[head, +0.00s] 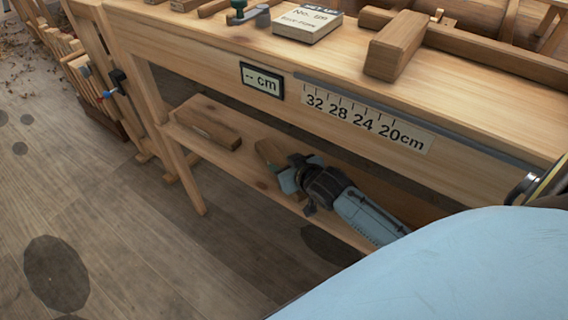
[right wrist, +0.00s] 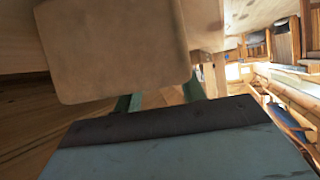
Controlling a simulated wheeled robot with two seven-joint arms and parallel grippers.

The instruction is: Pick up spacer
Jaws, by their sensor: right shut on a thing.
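The spacer, a plain wooden block (head: 268,152), is at the lower shelf of the workbench, partly hidden by my right gripper. My right gripper (head: 290,171) reaches in at the shelf from the lower right and is shut on this block. In the right wrist view the block (right wrist: 115,50) fills the upper left, its broad face in front of the green fingers. I cannot tell whether the block still touches the shelf. My left gripper is not in view.
Another wooden block (head: 208,122) lies on the shelf (head: 255,172) to the left. The bench front carries a cm display (head: 262,82) and a scale strip (head: 366,119). A labelled box (head: 307,23) and a wooden block (head: 397,46) are on top. Floor at left is mostly clear.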

